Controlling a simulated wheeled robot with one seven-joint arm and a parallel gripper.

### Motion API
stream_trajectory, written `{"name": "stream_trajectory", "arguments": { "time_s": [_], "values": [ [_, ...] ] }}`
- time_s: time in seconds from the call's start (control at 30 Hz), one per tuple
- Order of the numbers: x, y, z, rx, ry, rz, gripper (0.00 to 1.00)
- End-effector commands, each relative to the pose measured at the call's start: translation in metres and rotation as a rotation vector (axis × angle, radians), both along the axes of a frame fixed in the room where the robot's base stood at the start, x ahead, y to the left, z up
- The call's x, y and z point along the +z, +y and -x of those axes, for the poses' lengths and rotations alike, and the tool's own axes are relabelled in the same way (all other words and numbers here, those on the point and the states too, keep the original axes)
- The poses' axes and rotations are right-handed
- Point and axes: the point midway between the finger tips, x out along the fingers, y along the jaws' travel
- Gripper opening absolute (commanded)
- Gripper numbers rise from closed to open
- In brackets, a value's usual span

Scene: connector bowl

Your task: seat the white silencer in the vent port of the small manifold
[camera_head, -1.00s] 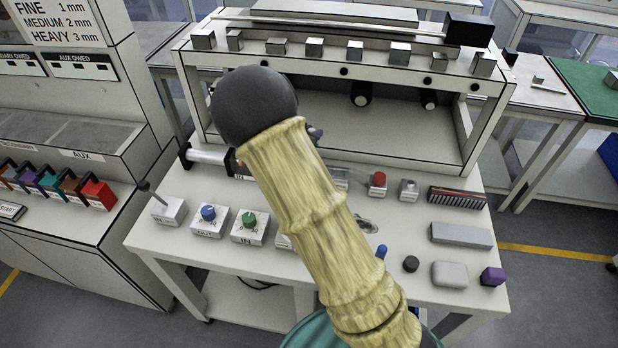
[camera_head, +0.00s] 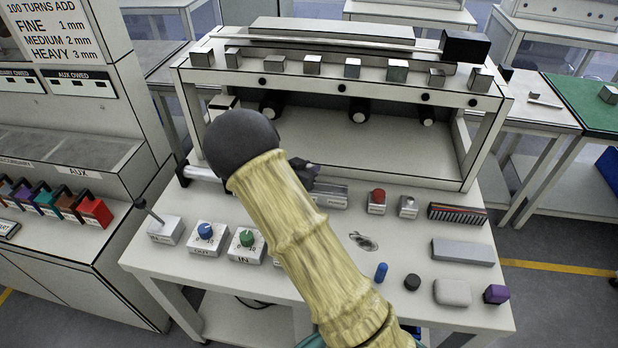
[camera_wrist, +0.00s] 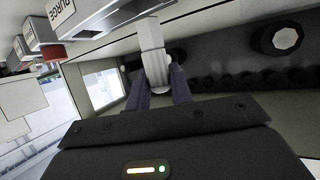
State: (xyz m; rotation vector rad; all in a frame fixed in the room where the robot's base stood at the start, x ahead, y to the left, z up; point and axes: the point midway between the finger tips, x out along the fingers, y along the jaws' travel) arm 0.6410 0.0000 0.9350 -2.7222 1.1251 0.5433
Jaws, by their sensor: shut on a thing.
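My gripper (camera_wrist: 158,92) is shut on a white piece (camera_wrist: 153,48) that looks like the silencer. The piece stands between the two fingers and reaches up past them in the wrist view. In the head view my gripper (camera_head: 308,170) is mostly hidden behind my own arm, over the back part of the bench, and the held piece cannot be made out. A grey block (camera_head: 330,196) lies just below it in the picture, partly covered by my arm; I cannot tell whether it is the small manifold. The vent port is not clearly visible.
A red-buttoned box (camera_head: 377,201) and a small grey box (camera_head: 408,207) stand right of my gripper. Knob boxes (camera_head: 205,238) stand front left. The shelf frame (camera_head: 478,150) rises behind. A dark round fitting with a pale centre (camera_wrist: 284,38) shows in the wrist view.

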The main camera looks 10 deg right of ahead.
Motion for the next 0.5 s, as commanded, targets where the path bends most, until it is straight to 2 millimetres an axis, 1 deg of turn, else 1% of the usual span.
{"name": "stream_trajectory", "arguments": {
  "time_s": [0.17, 0.23, 0.5],
  "values": [
    [0.001, 0.0, 0.0, 0.0, -0.001, -0.001, 0.01],
    [-0.002, 0.0, 0.0, 0.0, 0.001, 0.001, 0.01],
    [-0.034, 0.0, 0.0, 0.0, 0.002, 0.002, 0.01]
  ]
}}
